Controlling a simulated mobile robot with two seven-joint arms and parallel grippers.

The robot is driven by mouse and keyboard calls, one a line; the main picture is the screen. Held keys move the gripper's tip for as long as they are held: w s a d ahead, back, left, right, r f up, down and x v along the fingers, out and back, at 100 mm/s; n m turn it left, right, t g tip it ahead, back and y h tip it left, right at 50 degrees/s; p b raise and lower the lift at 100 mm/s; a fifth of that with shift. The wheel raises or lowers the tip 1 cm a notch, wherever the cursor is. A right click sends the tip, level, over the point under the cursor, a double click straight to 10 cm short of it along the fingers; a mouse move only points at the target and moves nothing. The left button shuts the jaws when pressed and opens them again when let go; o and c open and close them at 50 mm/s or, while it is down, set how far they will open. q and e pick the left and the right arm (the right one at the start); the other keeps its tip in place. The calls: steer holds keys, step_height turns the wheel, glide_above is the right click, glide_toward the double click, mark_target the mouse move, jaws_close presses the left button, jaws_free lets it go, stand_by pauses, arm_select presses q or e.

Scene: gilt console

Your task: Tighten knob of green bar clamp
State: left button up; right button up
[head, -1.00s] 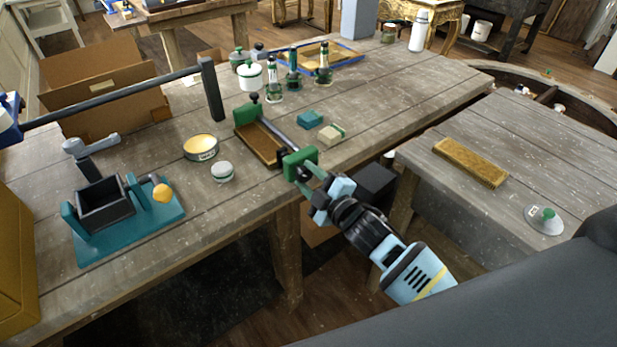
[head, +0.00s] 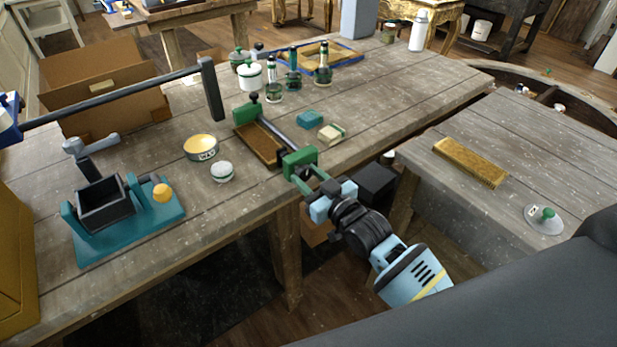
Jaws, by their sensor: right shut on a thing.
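The green bar clamp lies at the front edge of the main table. Its near green jaw (head: 300,163) is at the table edge, and its dark bar (head: 277,134) runs back to a far green jaw (head: 247,111). A brown board (head: 259,145) lies beside the bar, between the jaws. My right gripper (head: 324,194) is just off the table edge, at the near end of the clamp. It is shut on the clamp's knob, which is mostly hidden by the fingers. My left gripper is not in view.
A teal stand with a dark box (head: 104,205), a wax tin (head: 201,148) and a white-lidded jar (head: 222,172) stand to the left. A side table with a brush (head: 470,162) is at right.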

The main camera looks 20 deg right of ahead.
steer(key=m, duration=0.4)
steer(key=shift+s+f+m, duration=0.1)
steer(key=shift+f+m, duration=0.2)
steer(key=shift+m, duration=1.9)
